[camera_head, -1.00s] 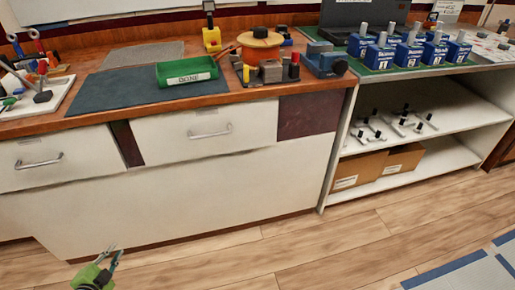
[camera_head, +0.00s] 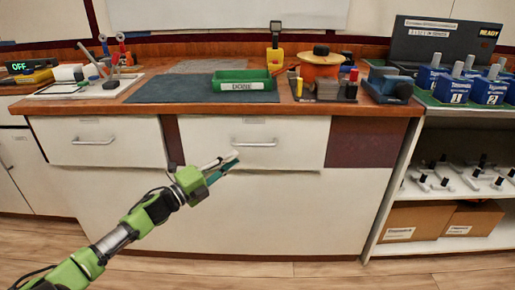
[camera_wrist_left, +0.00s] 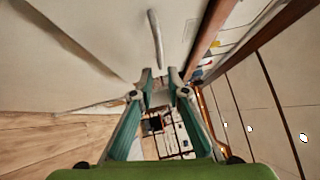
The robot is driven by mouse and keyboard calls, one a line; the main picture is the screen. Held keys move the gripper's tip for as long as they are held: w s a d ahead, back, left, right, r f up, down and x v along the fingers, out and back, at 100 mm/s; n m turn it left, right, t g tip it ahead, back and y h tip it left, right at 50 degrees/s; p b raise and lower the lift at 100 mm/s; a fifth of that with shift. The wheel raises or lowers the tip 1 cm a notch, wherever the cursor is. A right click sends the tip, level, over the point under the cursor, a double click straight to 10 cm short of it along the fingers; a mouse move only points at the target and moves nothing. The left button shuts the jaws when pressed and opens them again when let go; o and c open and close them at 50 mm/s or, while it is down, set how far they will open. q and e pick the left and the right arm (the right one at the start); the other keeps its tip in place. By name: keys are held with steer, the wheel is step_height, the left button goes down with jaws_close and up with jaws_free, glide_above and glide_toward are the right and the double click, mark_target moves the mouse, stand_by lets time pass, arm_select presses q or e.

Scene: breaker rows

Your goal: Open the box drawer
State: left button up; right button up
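Two white drawer fronts sit under the wooden worktop, the left drawer (camera_head: 140,135) and the middle drawer (camera_head: 290,135). Both look closed. The left one has a metal bar handle (camera_head: 93,141); the middle one has a bar handle (camera_head: 255,143). I cannot read a label that tells which is the box drawer. My left gripper (camera_head: 227,163) is in front of the middle drawer, just below and left of its handle. In the left wrist view the fingers (camera_wrist_left: 160,76) are apart and empty, with a handle (camera_wrist_left: 155,38) beyond their tips, not between them. My right gripper is out of view.
On the worktop (camera_head: 150,106) are a green bin (camera_head: 244,81), an orange spool (camera_head: 320,64) and a white tray (camera_head: 85,90). Open shelves (camera_head: 415,190) with cardboard boxes (camera_head: 408,222) stand at the right. The space before the drawers is free apart from my left arm.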

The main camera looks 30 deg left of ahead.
mark_target(255, 145)
arm_select(q)
steer(key=b+x, duration=0.1)
steer(key=x, duration=0.7)
steer(key=shift+w, duration=0.15)
steer(key=shift+x, duration=0.95)
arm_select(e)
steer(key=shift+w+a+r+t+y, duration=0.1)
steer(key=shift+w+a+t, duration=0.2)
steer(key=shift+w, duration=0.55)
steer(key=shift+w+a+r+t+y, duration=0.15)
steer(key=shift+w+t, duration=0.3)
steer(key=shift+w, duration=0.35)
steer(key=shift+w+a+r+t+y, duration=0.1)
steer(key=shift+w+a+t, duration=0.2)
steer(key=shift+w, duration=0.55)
arm_select(q)
steer(key=shift+f, duration=0.1)
jaws_close()
